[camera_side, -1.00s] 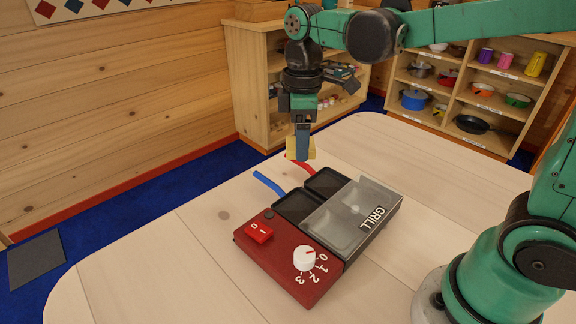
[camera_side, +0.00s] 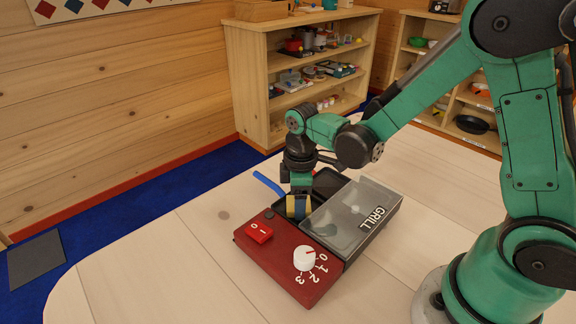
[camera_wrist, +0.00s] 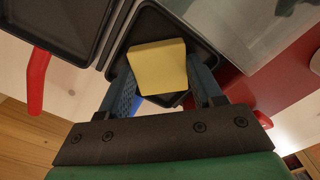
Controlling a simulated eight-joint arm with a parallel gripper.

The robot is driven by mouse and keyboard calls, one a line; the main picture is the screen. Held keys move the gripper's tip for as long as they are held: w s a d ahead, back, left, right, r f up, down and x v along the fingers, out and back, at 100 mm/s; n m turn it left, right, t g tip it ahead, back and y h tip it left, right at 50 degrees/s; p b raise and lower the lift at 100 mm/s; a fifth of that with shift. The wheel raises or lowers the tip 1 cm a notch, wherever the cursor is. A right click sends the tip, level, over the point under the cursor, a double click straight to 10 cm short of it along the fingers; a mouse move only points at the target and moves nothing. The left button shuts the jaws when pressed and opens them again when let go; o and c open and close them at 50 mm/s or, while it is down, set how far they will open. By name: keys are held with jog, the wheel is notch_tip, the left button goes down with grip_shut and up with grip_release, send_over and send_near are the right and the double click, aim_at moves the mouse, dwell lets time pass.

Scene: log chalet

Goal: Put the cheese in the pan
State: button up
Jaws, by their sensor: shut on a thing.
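The yellow cheese slab (camera_side: 290,207) is held between my gripper's blue fingers (camera_side: 298,206). In the wrist view the cheese (camera_wrist: 158,62) sits between both fingers (camera_wrist: 165,85). It is over the dark pan with the blue handle (camera_wrist: 165,22), within the pan's outline. I cannot tell whether it touches the pan floor. In the side view this pan (camera_side: 282,210) is partly hidden by my gripper. Its blue handle (camera_side: 268,184) points to the back left. The second dark pan (camera_wrist: 62,22), with a red handle (camera_wrist: 37,80), lies beside it.
The red grill base (camera_side: 275,262) has a red switch (camera_side: 259,232) and a white dial (camera_side: 304,258). A grey see-through GRILL cover (camera_side: 352,212) stands right of the pans. The pale table (camera_side: 180,265) is clear around it. Shelves (camera_side: 300,100) stand behind.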

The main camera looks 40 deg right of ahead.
jog(key=shift+f, duration=0.1)
jog(key=o, duration=1)
jog(key=shift+c, duration=0.2)
notch_tip(320, 180, up, 12)
jog(key=s+m+t, duration=0.2)
jog(key=m, duration=0.1)
jog(key=s+d+m+t, duration=0.1)
jog(key=m+t, duration=0.1)
jog(key=m, duration=0.1)
jog(key=s+m+t, duration=0.2)
jog(key=m+t, duration=0.1)
jog(key=shift+s+d+r, duration=0.2)
jog(key=shift+s, duration=0.1)
